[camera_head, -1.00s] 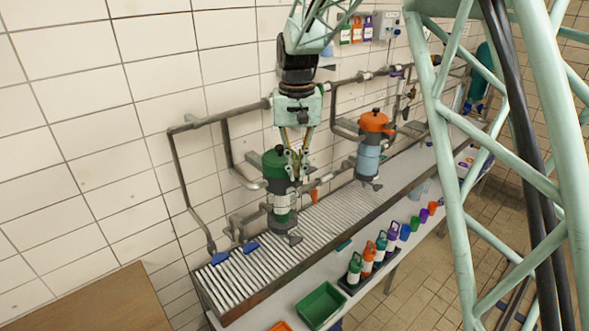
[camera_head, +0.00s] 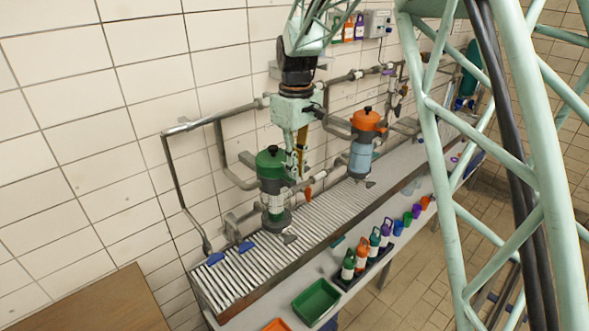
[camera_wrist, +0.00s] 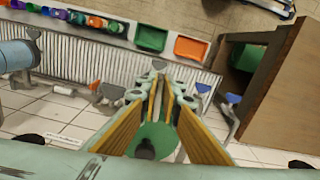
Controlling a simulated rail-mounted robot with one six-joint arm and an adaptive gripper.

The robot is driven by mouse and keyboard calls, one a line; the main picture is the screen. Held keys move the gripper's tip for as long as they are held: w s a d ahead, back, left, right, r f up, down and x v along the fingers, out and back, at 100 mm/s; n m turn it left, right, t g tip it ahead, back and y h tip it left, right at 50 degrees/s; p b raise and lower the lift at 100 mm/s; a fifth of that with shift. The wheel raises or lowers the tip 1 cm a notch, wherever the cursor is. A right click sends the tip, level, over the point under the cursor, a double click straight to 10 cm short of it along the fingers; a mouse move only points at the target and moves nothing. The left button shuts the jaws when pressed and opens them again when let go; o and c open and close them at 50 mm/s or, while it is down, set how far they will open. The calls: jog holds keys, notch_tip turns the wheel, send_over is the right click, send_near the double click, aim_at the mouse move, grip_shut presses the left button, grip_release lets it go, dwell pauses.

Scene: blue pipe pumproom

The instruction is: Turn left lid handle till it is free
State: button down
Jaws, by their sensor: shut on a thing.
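The lid also shows in the wrist view (camera_wrist: 158,140), below and between my fingers. My gripper (camera_head: 294,178) points down at the right side of this lid. In the wrist view my gripper (camera_wrist: 164,84) has its yellow-padded fingers closed to a narrow gap on the left lid handle at the lid's side. The handle itself is mostly hidden by the fingers.
Grey pipes (camera_head: 215,121) run along the tiled wall behind. Several bottles (camera_head: 361,259) and a green bin (camera_head: 316,302) line the front. A brown wooden box (camera_head: 85,303) is at lower left.

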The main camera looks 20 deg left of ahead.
jog(key=shift+w+a+n+p, duration=0.1)
jog(key=shift+w+n+p, duration=0.35)
jog(key=shift+n, duration=2)
jog(key=shift+w+a+n+p, duration=0.25)
jog(key=shift+w+n, duration=0.35)
jog(key=shift+n, duration=1.8)
jog(key=shift+w+n+p, duration=0.4)
jog(key=shift+w+n, duration=0.1)
jog(key=shift+n, duration=1.95)
jog(key=c, duration=3.1)
grip_release()
jog(key=shift+r, duration=0.1)
